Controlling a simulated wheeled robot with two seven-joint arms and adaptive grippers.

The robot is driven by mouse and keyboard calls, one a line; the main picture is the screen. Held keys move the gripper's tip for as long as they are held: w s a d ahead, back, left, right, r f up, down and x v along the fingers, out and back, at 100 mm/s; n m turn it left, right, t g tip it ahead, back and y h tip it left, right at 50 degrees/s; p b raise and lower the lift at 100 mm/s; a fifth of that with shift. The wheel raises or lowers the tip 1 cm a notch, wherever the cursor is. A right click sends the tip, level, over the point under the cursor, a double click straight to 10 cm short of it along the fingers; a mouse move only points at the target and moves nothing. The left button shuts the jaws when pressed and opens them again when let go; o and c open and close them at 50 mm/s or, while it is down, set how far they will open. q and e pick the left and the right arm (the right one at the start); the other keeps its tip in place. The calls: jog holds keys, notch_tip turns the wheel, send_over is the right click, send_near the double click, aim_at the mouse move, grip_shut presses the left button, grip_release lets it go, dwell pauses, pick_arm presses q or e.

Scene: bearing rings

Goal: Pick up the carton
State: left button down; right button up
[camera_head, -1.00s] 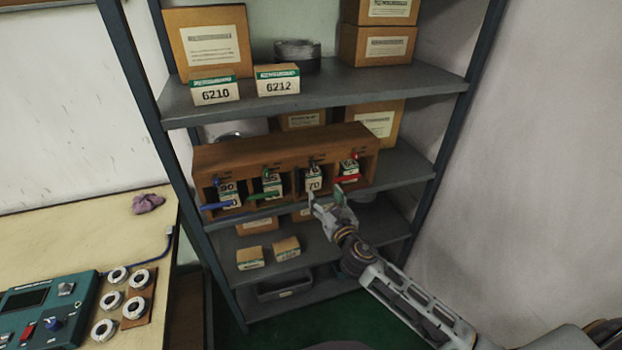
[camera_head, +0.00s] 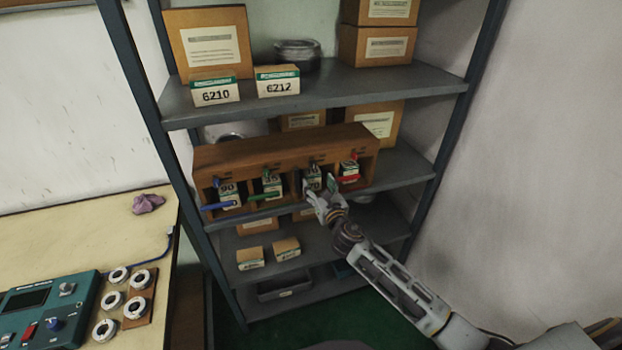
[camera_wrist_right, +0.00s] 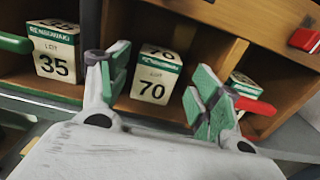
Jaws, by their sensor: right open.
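A white-and-green carton marked 70 (camera_wrist_right: 157,78) stands in a compartment of the wooden rack (camera_head: 285,150); the gripper partly covers it in the head view. My right gripper (camera_head: 322,187) is open in front of that compartment. In the right wrist view its green-padded fingers (camera_wrist_right: 160,88) appear on either side of the 70 carton, with nothing held. A carton marked 35 (camera_wrist_right: 55,52) stands in the compartment to the left, and a carton marked 90 (camera_head: 229,193) is further left. A fourth carton (camera_head: 349,168) is in the right compartment. My left gripper is not in view.
A red lever (camera_wrist_right: 256,106), a green lever (camera_head: 263,196) and a blue lever (camera_head: 217,206) stick out at the rack front. Cartons 6210 (camera_head: 215,91) and 6212 (camera_head: 277,81) stand on the shelf above. A bench with a teal device (camera_head: 45,305) is at left.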

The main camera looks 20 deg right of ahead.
aim_at(314, 175)
jog(key=shift+w, duration=1.05)
jog(key=shift+w, duration=0.1)
jog(key=shift+w+a, duration=0.15)
jog(key=shift+w, duration=2.55)
jog(key=c, duration=1.2)
jog(key=shift+r, duration=0.1)
jog(key=shift+c, duration=0.4)
jog(key=shift+r, duration=0.15)
